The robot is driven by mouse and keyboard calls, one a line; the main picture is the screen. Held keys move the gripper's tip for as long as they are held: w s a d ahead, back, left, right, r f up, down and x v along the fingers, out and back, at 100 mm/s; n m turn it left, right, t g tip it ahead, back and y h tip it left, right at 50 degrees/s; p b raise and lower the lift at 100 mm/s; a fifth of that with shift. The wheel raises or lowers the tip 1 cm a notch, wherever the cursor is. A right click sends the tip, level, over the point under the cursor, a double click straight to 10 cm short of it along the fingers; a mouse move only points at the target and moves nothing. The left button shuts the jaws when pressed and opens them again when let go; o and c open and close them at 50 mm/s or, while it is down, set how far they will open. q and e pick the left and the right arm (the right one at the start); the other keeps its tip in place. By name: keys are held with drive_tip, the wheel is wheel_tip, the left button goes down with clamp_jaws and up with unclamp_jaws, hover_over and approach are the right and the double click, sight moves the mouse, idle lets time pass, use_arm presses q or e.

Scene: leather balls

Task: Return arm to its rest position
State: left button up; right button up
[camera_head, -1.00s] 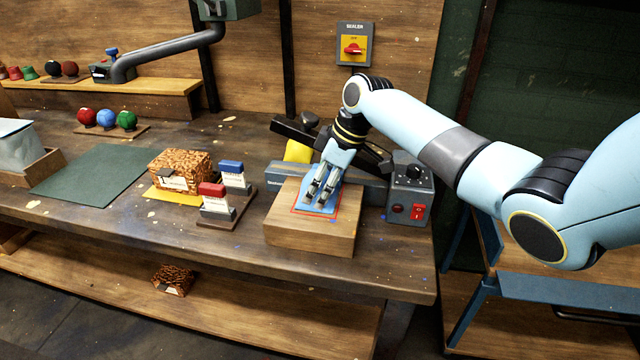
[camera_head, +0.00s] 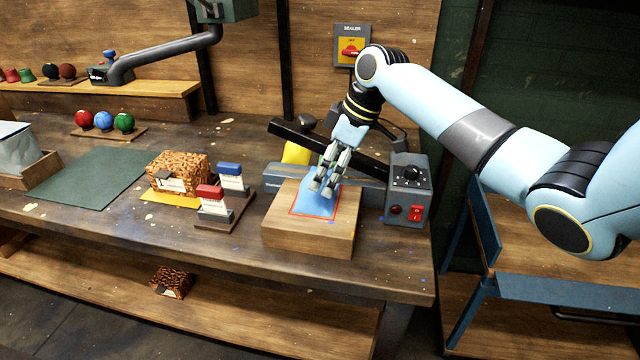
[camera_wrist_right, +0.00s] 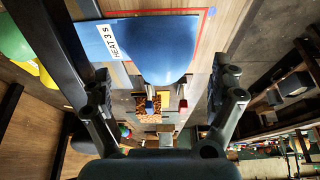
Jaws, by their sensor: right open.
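My right arm comes in from the right in the head view. Its right gripper (camera_head: 328,181) is above the wooden block (camera_head: 310,236), over a blue pouch (camera_head: 314,204) lying inside a red outline on the block's top. In the right wrist view the two fingers of the right gripper (camera_wrist_right: 165,88) stand apart with nothing held between them. My left gripper is not in view.
A sealer with a control box (camera_head: 408,190) stands just behind and right of the block. A stamp stand (camera_head: 225,212), a patterned box (camera_head: 180,172) and a green mat (camera_head: 88,176) lie to the left. A blue-framed shelf (camera_head: 560,288) is at right.

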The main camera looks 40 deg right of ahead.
drive_tip(key=v, duration=0.6)
drive_tip(key=shift+r, duration=0.2)
